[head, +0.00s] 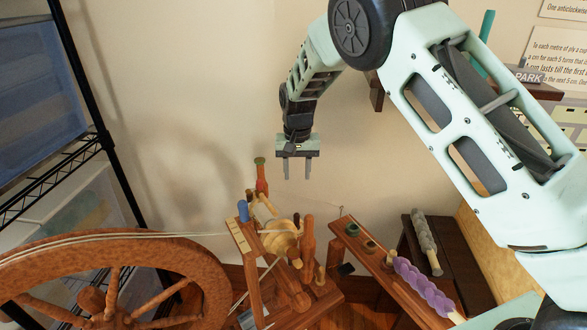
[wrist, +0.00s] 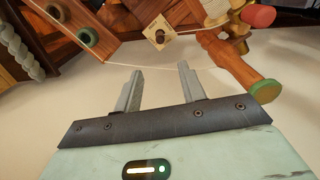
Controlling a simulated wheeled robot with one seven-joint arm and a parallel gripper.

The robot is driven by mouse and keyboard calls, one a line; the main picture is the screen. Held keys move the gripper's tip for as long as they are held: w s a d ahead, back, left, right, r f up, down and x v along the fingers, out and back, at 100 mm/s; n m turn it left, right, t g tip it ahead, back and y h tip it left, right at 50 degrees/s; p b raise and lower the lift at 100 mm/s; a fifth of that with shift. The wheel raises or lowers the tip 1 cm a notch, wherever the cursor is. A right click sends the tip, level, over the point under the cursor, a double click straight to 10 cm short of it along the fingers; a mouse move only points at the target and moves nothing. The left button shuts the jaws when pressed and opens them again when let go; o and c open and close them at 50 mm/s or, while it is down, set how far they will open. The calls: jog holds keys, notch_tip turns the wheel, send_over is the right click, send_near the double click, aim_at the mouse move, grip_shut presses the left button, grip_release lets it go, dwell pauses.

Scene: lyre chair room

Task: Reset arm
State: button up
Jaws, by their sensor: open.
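My gripper (head: 298,172) hangs from my raised arm, fingers pointing down, in front of the cream wall. Its two grey fingers are apart with nothing between them. In the wrist view my gripper (wrist: 158,88) also shows open and empty. It is above the wooden spinning wheel's bobbin end (head: 280,240), clear of it in the head view. A wooden post with a green cap (head: 261,176) stands just left of and below the fingers; its green end (wrist: 266,91) shows right of the fingers in the wrist view.
The large drive wheel (head: 190,262) fills the lower left. A wooden rack (head: 362,247) holds purple yarn (head: 425,288) at the lower right. A dark bench (head: 450,262) bears a grey twisted roll (head: 425,243). Black wire shelving (head: 112,150) stands left. A thin strand (wrist: 185,67) crosses beyond the fingertips.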

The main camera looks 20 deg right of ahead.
jog(key=s+a+r+n+y+p, duration=0.1)
jog(key=s+a+r+n+p, duration=0.3)
jog(key=s+r, duration=0.55)
jog(key=s+a+r+n+y+p, duration=0.15)
jog(key=s+a+r, duration=0.45)
jog(key=s, duration=0.7)
jog(key=s+d+r+n+h+p, duration=0.1)
jog(key=s+d+r+n, duration=0.1)
jog(key=s, duration=0.7)
jog(key=s+d+r+n+h+p, duration=0.1)
jog(key=s+r+n, duration=0.1)
jog(key=s, duration=0.7)
jog(key=shift+s+d+r+n, duration=0.2)
jog(key=shift+d+r+n, duration=0.15)
jog(key=shift+n, duration=0.3)
jog(key=shift+w+f, duration=0.1)
